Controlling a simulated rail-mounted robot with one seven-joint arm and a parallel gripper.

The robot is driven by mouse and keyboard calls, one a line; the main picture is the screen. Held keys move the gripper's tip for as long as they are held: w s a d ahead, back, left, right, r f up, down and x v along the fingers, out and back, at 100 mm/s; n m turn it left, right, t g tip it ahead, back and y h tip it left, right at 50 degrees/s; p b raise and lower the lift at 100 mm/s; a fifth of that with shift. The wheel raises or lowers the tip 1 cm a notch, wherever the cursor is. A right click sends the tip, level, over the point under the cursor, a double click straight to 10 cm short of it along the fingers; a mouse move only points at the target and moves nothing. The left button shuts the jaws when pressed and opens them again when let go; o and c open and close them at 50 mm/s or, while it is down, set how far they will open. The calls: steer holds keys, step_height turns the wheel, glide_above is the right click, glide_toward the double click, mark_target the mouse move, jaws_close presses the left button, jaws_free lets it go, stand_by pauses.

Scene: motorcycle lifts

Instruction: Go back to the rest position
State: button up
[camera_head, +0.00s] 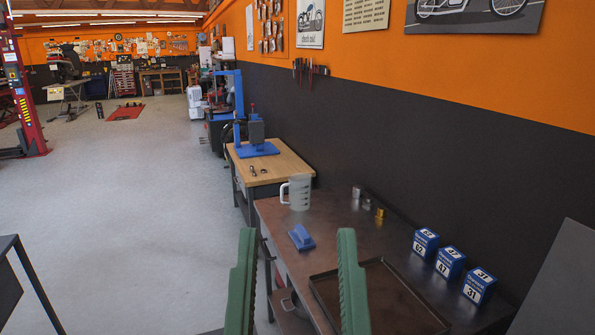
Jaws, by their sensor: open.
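My gripper (296,235) shows at the bottom of the head view as two green ridged fingers pointing up, set well apart. It is open, and nothing is seen between the fingers. In the picture, the fingers overlap the near part of a brown workbench (340,236). The right finger covers part of a dark shallow tray (395,285) on the bench. The rest of my arm is out of view.
The bench bears a blue-handled tool (301,237), a clear measuring jug (297,192), small metal cylinders (366,203) and three blue numbered boxes (450,262). A wooden table (275,170) with a blue press stands beyond. The dark wall bounds the right. Open floor (140,220) lies left.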

step_height(320, 180, up, 32)
steer(key=p, duration=2.7)
steer(key=shift+a+p, duration=0.2)
steer(key=shift+p, duration=0.15)
